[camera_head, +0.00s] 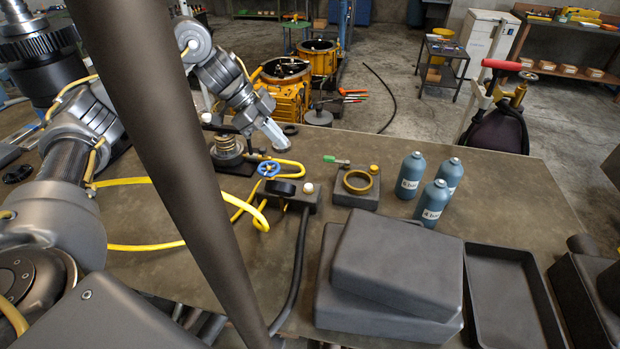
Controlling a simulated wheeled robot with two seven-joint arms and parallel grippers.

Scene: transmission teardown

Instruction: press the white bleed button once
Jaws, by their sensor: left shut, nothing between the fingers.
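A small white button (308,188) sits on top of a dark block (315,202) near the middle of the table. My left gripper (279,143) reaches in from the upper left and points down over the table's far part. It is shut with nothing in it. In the picture it is above and left of the white button, with a clear gap between them. My right gripper does not show.
A blue valve wheel (268,169) and yellow hose (255,211) lie left of the button. A block with a brass ring (357,182), several blue bottles (433,203), dark cases (383,265) and an empty black tray (505,295) are to the right.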

